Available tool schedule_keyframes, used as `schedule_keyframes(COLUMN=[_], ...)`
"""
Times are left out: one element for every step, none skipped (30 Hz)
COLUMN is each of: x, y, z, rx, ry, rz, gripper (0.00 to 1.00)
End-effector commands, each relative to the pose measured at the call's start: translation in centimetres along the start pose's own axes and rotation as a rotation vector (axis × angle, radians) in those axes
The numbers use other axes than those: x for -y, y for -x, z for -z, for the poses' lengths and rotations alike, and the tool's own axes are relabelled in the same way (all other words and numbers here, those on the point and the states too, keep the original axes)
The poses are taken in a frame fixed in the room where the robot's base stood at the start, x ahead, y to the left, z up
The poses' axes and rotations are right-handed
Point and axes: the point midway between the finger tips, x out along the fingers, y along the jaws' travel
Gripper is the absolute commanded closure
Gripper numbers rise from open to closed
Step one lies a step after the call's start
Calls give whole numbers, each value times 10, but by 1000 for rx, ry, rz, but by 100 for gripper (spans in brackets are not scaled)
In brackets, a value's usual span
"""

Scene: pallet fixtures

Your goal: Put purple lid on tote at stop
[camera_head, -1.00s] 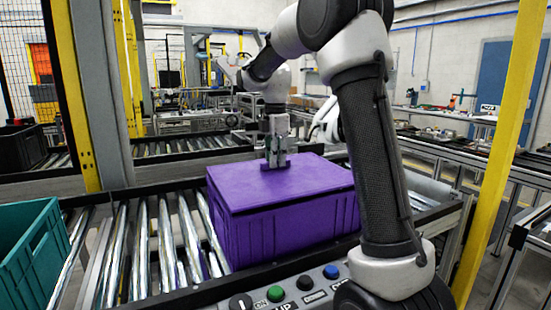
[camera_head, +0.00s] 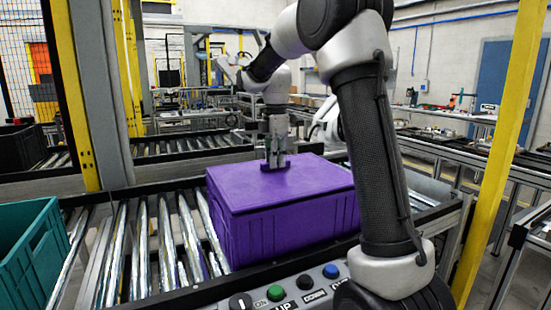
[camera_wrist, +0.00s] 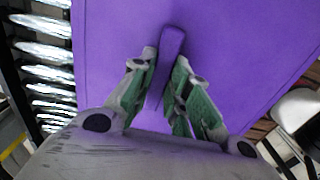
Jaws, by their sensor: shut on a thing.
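The purple lid (camera_head: 240,187) lies flat over the top of the purple tote (camera_head: 285,232), which stands on the roller conveyor against the stop end at the right. The lid's edges look lined up with the tote's walls, and no gap shows in the head view. My gripper (camera_head: 275,165) points straight down at the lid's middle. In the wrist view my gripper (camera_wrist: 166,75) has its green-padded fingers shut on the lid's raised handle (camera_wrist: 172,42). The lid (camera_wrist: 230,35) fills most of that view. The tote's far sides are hidden.
A teal tote (camera_head: 35,255) stands on the rollers at the left. Bare rollers (camera_head: 150,250) lie between it and the purple tote. A button panel (camera_head: 300,293) is on the near rail. A yellow post (camera_head: 505,150) rises at the right.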

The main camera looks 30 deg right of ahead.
Motion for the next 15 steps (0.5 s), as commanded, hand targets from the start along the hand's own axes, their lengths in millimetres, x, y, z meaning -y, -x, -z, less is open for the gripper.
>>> schedule_keyframes(x=[0, 0, 0, 0, 0, 0, 0, 0, 0, 0, 0, 0, 0, 0, 0], y=[-1, -1, -2, -2, -2, -3, -4, -4, -4, -5, -5, -6, -6, -7, -7], z=[0, 0, 0, 0, 0, 0, 0, 0, 0, 0, 0, 0, 0, 0, 0], rx=[0, 0, 0, 0, 0, 0, 0, 0, 0, 0, 0, 0, 0, 0, 0], ry=[0, 0, 0, 0, 0, 0, 0, 0, 0, 0, 0, 0, 0, 0, 0], rz=[0, 0, 0, 0, 0, 0, 0, 0, 0, 0, -1, -1, -1, -1, -1], gripper=[100, 100, 100, 100, 100, 100, 100, 100, 100, 100, 100, 100, 100, 100, 100])
